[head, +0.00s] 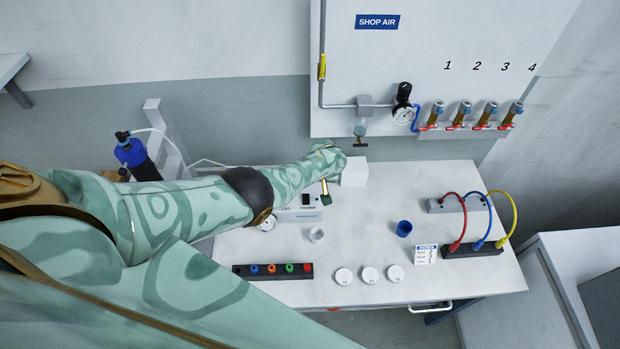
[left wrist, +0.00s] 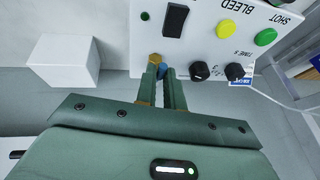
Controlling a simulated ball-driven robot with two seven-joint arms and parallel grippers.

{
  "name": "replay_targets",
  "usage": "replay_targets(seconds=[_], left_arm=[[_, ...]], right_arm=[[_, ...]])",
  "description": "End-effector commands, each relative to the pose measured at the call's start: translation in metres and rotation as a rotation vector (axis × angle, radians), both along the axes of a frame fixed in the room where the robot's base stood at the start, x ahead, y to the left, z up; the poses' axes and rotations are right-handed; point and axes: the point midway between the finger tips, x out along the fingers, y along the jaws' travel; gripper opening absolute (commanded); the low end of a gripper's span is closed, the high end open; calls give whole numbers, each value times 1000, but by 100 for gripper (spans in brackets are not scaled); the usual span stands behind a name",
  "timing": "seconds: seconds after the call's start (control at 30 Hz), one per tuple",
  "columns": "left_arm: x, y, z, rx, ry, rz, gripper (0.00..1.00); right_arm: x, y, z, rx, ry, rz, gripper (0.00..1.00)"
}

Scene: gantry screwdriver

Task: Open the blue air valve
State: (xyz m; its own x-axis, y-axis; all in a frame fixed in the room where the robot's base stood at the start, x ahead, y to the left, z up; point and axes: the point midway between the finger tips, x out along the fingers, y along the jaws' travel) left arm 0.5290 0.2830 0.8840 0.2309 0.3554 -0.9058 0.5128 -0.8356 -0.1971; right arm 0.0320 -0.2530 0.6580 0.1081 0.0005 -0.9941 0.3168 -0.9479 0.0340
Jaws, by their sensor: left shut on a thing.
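My left gripper (left wrist: 161,82) reaches from the left over the back of the white table, and in the head view its fingertips (head: 325,198) point down by the white control box (head: 297,214). In the left wrist view its fingers are shut on a small blue part (left wrist: 164,69), which looks like the blue air valve's handle. A brass hex fitting (left wrist: 155,59) sits beside it at the edge of the control box (left wrist: 200,30). The fingers cover most of the blue part, so its angle cannot be told. The head view does not show it. My right gripper is not in view.
A white block (head: 354,172) stands close beside the gripper. A wall panel (head: 440,35) with a gauge (head: 403,115) and several red-levered valves rises behind. A blue cup (head: 404,228), white lids (head: 369,274) and a dark rack (head: 247,271) stand on the table.

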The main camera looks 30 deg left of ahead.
Motion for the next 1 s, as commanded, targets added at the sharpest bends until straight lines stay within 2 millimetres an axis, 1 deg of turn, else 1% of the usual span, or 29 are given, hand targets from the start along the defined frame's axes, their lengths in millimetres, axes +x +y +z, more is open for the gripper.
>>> replay_targets(seconds=[0.47,0.5,0.57,0.87,0.97,1.0], left_arm=[[1,0,1,0,-3,17,0],[1,0,1,0,-3,17,16],[1,0,1,0,-2,16,32],[1,-1,2,-1,-2,15,32],[-1,-3,10,-3,-2,14,32],[-2,-5,15,-3,-2,14,32]], right_arm=[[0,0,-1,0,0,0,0],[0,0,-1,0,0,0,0],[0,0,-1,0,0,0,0],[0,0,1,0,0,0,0],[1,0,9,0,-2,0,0],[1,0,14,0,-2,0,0]])
